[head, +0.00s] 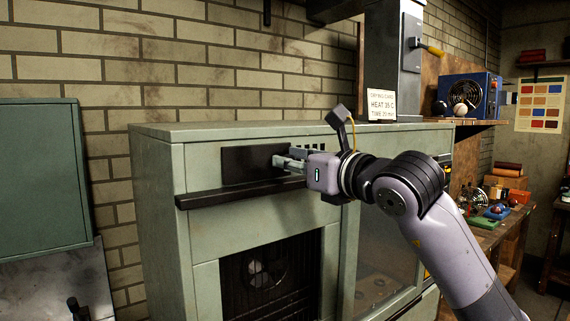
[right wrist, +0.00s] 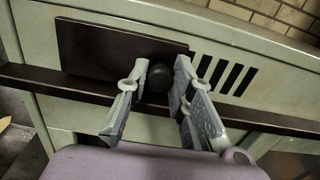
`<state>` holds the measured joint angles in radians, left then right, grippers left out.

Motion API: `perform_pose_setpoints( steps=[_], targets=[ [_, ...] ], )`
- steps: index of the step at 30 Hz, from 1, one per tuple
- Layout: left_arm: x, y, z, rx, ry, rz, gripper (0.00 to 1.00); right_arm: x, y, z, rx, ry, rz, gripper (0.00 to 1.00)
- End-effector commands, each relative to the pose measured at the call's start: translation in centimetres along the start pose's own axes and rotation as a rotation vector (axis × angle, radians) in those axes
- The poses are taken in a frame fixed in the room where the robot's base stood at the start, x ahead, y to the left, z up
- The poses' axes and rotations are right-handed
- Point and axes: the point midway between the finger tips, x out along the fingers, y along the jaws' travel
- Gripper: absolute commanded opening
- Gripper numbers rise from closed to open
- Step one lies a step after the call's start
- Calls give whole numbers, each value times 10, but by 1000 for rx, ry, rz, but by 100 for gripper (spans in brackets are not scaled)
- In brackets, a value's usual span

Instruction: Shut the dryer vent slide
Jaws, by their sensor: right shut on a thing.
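The dryer vent slide is a flat dark plate (head: 235,165) on the upper front of the green dryer cabinet (head: 200,220). It also fills the upper left of the right wrist view (right wrist: 110,42). Its round black knob (right wrist: 157,78) sits near the plate's right end. My right gripper (head: 283,162) is at that end, its two fingers on either side of the knob in the right wrist view (right wrist: 157,88), shut on it. Several vent slots (right wrist: 230,72) show uncovered to the right of the plate. My left gripper is out of view.
A dark ledge (head: 240,192) runs along the front below the slide. A small sign card (head: 382,105) stands on the cabinet top. A blue fan unit (head: 468,97) sits on a shelf at right. A green box (head: 40,180) is at left.

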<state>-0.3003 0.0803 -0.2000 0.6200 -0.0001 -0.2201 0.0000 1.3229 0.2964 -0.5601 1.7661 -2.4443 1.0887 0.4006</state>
Motion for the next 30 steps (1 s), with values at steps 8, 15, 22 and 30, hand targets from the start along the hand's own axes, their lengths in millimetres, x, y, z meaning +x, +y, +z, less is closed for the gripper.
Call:
perform_pose_setpoints(
  steps=[8, 15, 22, 30],
  targets=[
    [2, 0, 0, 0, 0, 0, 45, -1, -86, 2, 4, 0, -11, 0],
    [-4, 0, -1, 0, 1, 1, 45, -2, -125, 2, 3, -2, -6, 0],
    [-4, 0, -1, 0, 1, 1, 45, -2, -129, 2, 0, -6, -7, 0],
    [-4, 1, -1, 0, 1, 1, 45, -2, -129, 2, 0, -7, -8, 31]
  ],
)
